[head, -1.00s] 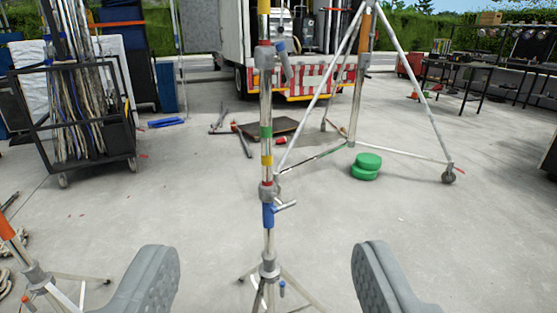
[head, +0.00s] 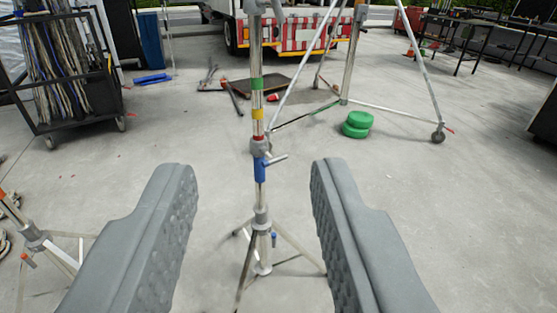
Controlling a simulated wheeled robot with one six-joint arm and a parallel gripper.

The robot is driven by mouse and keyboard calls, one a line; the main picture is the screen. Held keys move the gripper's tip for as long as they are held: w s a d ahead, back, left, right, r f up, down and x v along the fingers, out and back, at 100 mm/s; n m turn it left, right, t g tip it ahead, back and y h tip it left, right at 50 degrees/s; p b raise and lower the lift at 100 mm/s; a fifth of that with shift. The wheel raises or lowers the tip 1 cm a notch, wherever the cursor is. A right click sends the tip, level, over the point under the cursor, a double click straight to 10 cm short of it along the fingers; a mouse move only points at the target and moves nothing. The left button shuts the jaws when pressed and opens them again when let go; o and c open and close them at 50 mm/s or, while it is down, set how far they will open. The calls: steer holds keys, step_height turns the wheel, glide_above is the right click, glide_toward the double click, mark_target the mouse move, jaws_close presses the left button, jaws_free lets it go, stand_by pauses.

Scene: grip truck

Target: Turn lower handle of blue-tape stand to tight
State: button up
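The blue-tape stand (head: 260,205) stands upright near the middle of the head view, its column marked with green, yellow, red and blue bands. The blue tape (head: 260,170) is just below a grey collar. A T-shaped handle (head: 275,159) sticks out to the right at that collar. A small blue-tipped handle (head: 273,239) hangs lower, by the leg hub. Another collar (head: 257,7) is cut off at the top edge. My gripper (head: 250,170) is open and empty, with one grey finger on each side of the column and apparently short of it.
An orange-tape stand (head: 40,245) is at the lower left. A black cart of poles (head: 55,95) is at the left. Behind are green discs (head: 357,124), a larger wheeled stand (head: 435,105), loose tools and a truck (head: 310,38). The concrete on both sides is mostly clear.

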steer(key=w+d+f+n, duration=0.1)
steer(key=w+f+n, duration=0.15)
steer(key=w, duration=0.35)
steer(key=w+d+f+n, duration=0.1)
steer(key=w+f+n, duration=0.15)
steer(key=w, duration=0.45)
steer(key=n+y, duration=0.3)
steer(key=n, duration=1.1)
glide_toward(276, 163)
steer(key=w, duration=0.4)
steer(key=w+a, duration=0.1)
steer(key=w, duration=0.3)
steer(key=w+a, duration=0.1)
steer(key=w, duration=0.3)
jaws_close()
